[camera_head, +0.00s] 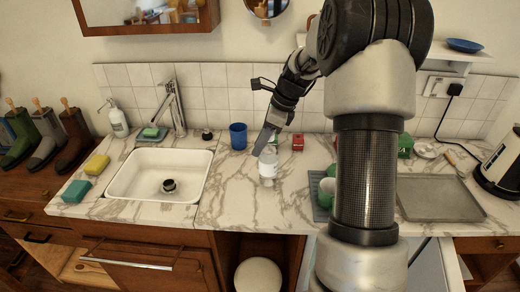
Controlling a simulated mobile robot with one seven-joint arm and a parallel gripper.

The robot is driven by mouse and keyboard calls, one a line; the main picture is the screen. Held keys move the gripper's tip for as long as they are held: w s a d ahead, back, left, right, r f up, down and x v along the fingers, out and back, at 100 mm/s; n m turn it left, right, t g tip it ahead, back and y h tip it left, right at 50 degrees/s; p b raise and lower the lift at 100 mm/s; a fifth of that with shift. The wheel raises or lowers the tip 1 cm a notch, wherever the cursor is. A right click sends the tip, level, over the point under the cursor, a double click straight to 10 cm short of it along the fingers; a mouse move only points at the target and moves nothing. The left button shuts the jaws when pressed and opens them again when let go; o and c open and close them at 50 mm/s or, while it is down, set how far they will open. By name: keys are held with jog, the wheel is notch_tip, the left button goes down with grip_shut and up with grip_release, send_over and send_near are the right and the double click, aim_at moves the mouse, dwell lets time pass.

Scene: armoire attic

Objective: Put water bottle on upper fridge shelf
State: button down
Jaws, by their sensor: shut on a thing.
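A clear water bottle (267,167) with a pale label stands upright on the marble counter, right of the sink. My gripper (265,143) reaches down from above and is shut on the upper part of the bottle. The fingers hide part of the bottle's top. I cannot tell whether the bottle still touches the counter. My arm covers the middle right of the view. A white panel (437,266) shows low at right behind my arm; I cannot tell whether it belongs to the fridge. No fridge shelf is clearly visible.
A blue cup (238,136) and a small red object (297,142) stand near the bottle. The sink (160,175) and faucet (172,108) are at left. Green cups (327,188) sit beside my arm. A grey tray (438,198) and kettle (501,165) are at right.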

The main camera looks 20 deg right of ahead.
jog(key=shift+f, duration=0.65)
jog(key=shift+f, duration=0.15)
jog(key=c, duration=1.5)
grip_release()
jog(key=shift+o, duration=0.2)
